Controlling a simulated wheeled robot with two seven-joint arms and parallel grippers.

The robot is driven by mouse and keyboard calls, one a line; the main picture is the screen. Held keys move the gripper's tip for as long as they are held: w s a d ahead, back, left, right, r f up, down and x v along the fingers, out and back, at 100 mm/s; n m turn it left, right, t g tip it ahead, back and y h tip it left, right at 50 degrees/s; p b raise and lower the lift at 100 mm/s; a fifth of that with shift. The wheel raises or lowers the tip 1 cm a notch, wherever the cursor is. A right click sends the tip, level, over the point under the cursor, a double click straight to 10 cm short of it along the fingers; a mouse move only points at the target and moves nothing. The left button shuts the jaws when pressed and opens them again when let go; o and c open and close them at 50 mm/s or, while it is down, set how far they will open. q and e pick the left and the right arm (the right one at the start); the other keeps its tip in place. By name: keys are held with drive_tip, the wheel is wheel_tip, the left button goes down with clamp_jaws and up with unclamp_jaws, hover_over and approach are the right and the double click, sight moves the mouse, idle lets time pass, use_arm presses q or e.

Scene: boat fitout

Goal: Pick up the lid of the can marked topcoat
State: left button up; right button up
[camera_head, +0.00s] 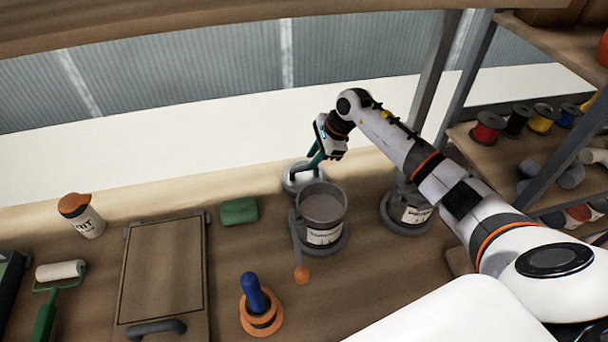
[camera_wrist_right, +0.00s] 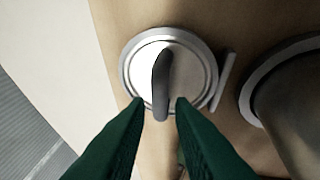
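A round silver lid (camera_wrist_right: 140,75) with a dark upright handle (camera_wrist_right: 161,75) lies on the wooden bench behind an open can (camera_head: 321,208). The lid also shows in the head view (camera_head: 293,184), partly hidden by the can and gripper. My right gripper (camera_wrist_right: 158,101) is open over the lid, with its two green fingers on either side of the handle's near end. In the head view the right gripper (camera_head: 314,161) reaches down from above to the lid. The can labels are too small to read. My left gripper is not in view.
A second can (camera_head: 410,207) stands to the right, partly under my right arm. A stick with an orange end (camera_head: 301,273) is beside the open can. A green block (camera_head: 239,211), a board (camera_head: 163,268) and a blue-handled tool (camera_head: 254,293) lie left. Shelves with spools (camera_head: 487,129) stand right.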

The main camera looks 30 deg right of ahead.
sight(306, 166)
drive_tip(key=p+x, duration=0.1)
drive_tip(key=x, duration=0.4)
drive_tip(key=shift+a+f+p, duration=0.2)
drive_tip(key=shift+a+p, duration=0.05)
drive_tip(key=shift+p, duration=0.15)
drive_tip(key=shift+w+f, duration=0.15)
drive_tip(key=shift+f, duration=0.1)
drive_tip(key=shift+c, duration=0.3)
clamp_jaws()
